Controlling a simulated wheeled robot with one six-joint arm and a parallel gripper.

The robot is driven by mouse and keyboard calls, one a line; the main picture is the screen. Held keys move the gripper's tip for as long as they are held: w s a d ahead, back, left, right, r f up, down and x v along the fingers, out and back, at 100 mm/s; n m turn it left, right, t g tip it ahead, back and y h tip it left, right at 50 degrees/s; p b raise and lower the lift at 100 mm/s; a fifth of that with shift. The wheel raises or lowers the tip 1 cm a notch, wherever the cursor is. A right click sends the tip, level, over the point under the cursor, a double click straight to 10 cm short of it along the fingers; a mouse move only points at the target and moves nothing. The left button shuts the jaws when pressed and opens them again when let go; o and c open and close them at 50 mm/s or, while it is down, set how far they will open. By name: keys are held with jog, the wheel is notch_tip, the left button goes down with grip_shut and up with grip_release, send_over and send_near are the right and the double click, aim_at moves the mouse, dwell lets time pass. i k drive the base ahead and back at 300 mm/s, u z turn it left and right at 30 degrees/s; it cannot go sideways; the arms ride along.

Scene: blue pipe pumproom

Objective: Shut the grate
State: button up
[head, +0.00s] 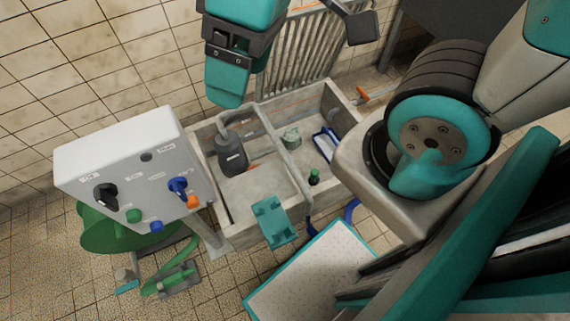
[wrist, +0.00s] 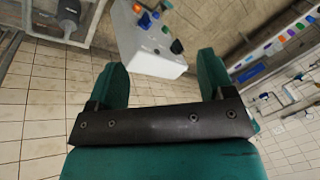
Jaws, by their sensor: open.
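The grate (head: 303,50) is a grey metal frame of parallel bars. In the head view it stands raised at the back edge of the concrete basin (head: 222,216), leaving the basin's compartments uncovered. My gripper (head: 228,85) hangs at the top of the head view, in front of the grate's left side and hiding part of it. In the wrist view my gripper (wrist: 162,72) has its two teal fingers wide apart, with nothing between them. I cannot make out the grate for sure in the wrist view.
A white control box (head: 130,165) with knobs stands left of the basin; it also shows in the wrist view (wrist: 150,45). A dark pump (head: 232,155) sits in the basin's left compartment. A teal bracket (head: 271,221) is at the front rim. A green hose (head: 180,270) lies on the floor.

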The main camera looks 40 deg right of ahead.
aim_at(297, 13)
jog(key=k, duration=1.3)
jog(key=z, duration=0.5)
jog(key=i, duration=1.5)
jog(key=u, duration=0.55)
